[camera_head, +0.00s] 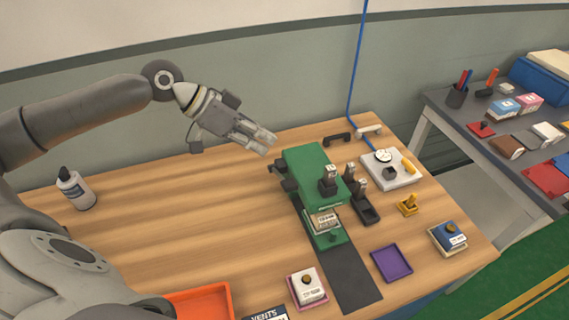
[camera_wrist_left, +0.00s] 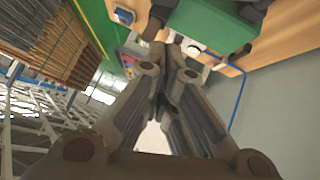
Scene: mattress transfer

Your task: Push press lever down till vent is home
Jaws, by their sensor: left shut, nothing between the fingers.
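The green press (camera_head: 308,163) stands on the wooden table, and part of it shows in the left wrist view (camera_wrist_left: 212,25). Dark parts (camera_head: 280,172) stick out on its left side; I cannot tell which is the lever. A small pale labelled piece (camera_head: 323,220) sits at the press's front end; whether it is the vent, and how deep it sits, I cannot tell. My left gripper (camera_head: 269,142) is shut and empty, above and behind the press's back left corner, apart from it. Its fingers (camera_wrist_left: 172,55) also show in the left wrist view. My right gripper is not in view.
Black-based stamps (camera_head: 366,208) stand right of the press. A white fixture (camera_head: 393,168) with a blue cable is at the back right. The table's left middle is clear.

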